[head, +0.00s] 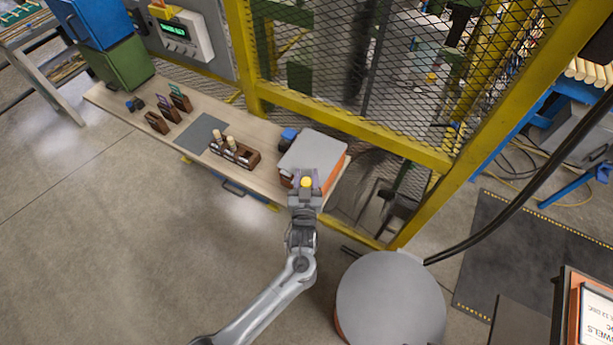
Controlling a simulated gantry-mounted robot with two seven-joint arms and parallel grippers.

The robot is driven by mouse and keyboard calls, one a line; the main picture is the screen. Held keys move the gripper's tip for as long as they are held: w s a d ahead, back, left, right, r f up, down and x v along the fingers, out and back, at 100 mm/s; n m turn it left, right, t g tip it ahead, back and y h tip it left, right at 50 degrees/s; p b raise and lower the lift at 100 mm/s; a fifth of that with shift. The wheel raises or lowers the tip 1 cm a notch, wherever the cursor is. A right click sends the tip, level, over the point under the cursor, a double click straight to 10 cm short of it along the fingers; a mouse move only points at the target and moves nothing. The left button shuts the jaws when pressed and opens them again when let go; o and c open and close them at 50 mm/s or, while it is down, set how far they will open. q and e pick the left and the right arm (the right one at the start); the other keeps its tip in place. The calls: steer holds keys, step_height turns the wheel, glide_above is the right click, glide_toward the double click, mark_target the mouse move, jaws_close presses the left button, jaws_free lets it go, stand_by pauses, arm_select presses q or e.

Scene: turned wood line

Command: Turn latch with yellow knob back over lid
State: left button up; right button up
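A box with a flat grey lid (314,151) and orange sides (334,176) stands at the right end of the wooden bench. The yellow knob (306,182) shows at the lid's near edge. The latch under the knob is hidden by my gripper, so I cannot tell how it is turned. My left gripper (305,185) is at the knob, with its fingers around or right beside it. I cannot tell whether the fingers are closed on the knob. My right gripper is not in view.
The wooden bench (178,152) also holds a brown rack with light wooden pegs (234,152), a grey mat (201,133), small brown holders (168,110) and a blue item (288,135) beside the lid. A yellow mesh fence (395,150) stands behind. The floor in front is clear.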

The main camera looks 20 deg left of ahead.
arm_select(q)
steer(key=c, duration=0.3)
steer(key=shift+c, duration=0.2)
